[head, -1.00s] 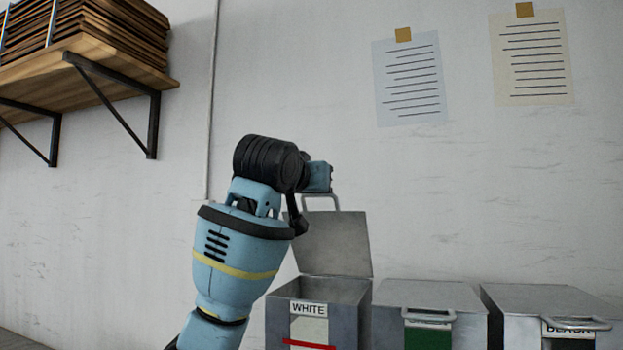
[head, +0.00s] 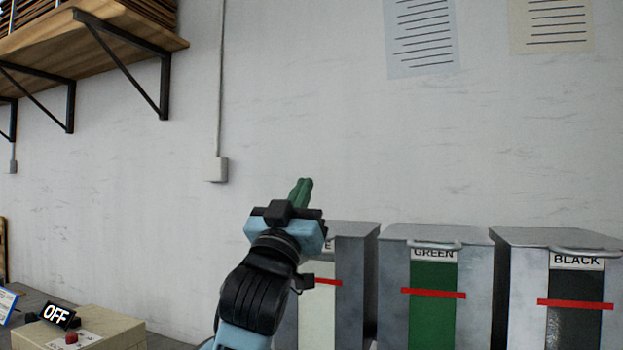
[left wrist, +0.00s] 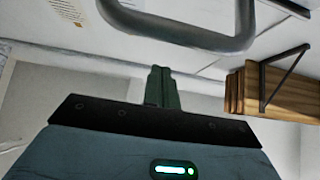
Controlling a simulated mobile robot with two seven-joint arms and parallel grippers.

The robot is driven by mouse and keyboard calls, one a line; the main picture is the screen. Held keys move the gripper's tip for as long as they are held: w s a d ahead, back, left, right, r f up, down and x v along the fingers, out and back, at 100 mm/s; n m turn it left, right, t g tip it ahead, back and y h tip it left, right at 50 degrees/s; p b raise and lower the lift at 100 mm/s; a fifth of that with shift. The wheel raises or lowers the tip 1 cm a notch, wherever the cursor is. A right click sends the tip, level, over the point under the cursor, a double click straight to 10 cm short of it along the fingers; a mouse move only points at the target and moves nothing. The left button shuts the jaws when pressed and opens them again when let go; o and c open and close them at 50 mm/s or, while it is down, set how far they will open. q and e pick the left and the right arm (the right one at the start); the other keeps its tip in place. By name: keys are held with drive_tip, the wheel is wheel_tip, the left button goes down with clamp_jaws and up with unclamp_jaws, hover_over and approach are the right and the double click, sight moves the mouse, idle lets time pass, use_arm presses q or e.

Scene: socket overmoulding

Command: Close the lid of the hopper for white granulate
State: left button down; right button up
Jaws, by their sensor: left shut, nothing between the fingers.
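The white-granulate hopper (head: 354,290) is the leftmost of the three bins in the head view. Its label is mostly hidden behind my left gripper. Its lid (head: 357,229) lies flat on top, as far as I can see, and no raised panel shows behind it. My left gripper (head: 302,188) is at the front left of this hopper, its green fingers together, pointing up and empty. In the left wrist view the shut fingers (left wrist: 158,88) stand apart from a grey bar handle (left wrist: 185,30) in the picture. My right gripper is out of view.
The green hopper (head: 480,290) and the black hopper (head: 518,300) stand to the right with flat lids. A wooden shelf (head: 115,45) is on the wall at upper left. A beige box (head: 105,325) with a red button and OFF sign is at lower left.

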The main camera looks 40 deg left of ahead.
use_arm(q)
wheel_tip(320, 180, down, 8)
drive_tip(key=s+b, duration=0.1)
drive_tip(key=shift+s+d+f+b, duration=0.15)
drive_tip(key=shift+s+f+b, duration=0.05)
drive_tip(key=shift+f+b, duration=0.1)
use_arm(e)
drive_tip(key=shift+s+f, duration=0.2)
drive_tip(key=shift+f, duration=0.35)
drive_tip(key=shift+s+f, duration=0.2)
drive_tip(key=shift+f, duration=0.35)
use_arm(q)
drive_tip(key=shift+w, duration=0.1)
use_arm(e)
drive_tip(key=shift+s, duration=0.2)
